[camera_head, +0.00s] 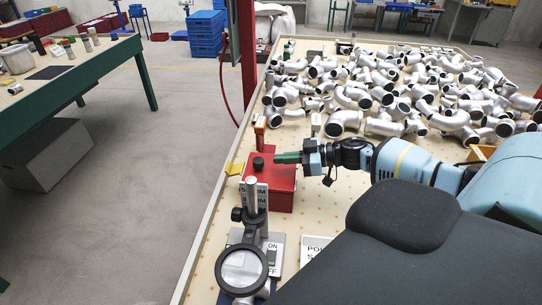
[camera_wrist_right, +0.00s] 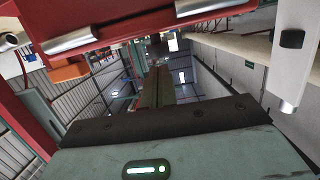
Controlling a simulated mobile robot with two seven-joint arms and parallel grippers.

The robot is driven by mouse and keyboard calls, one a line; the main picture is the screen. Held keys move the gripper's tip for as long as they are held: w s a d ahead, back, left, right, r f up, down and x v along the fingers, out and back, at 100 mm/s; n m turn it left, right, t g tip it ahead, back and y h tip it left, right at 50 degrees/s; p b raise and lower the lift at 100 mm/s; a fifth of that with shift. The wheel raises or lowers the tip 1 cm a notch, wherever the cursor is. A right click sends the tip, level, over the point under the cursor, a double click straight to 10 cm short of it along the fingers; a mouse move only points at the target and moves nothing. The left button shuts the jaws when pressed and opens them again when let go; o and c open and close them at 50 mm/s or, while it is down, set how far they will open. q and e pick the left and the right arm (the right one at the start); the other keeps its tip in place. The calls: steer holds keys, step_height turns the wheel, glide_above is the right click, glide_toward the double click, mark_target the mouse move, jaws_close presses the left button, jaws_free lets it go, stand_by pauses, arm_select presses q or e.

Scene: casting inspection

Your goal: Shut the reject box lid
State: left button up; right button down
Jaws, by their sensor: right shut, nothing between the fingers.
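The reject box (camera_head: 282,198) is a small red box on the near left part of the table in the head view. A black knob (camera_head: 258,163) shows at its upper left. My right gripper (camera_head: 277,158) reaches in from the right, its shut green fingers over the top of the box, close to the knob. The fingers and the labelled gauge stand in front hide part of the box. I cannot tell how far the lid is shut or whether the fingers touch it. In the right wrist view my gripper (camera_wrist_right: 160,85) points up the picture, below red parts (camera_wrist_right: 110,30) with silver cylinders.
A magnifier (camera_head: 243,270) on a stand and an ON/OFF switch plate (camera_head: 272,257) stand in front of the box. Several silver pipe castings (camera_head: 385,97) cover the back of the table. A red post (camera_head: 246,60) rises beyond the table's left edge.

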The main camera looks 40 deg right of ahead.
steer(key=shift+s+d+r, duration=0.4)
steer(key=shift+s+d, duration=0.1)
steer(key=shift+s, duration=0.1)
steer(key=shift+s+d+r, duration=0.35)
steer(key=shift+s+d, duration=0.1)
steer(key=shift+s, duration=0.1)
steer(key=shift+a, duration=0.1)
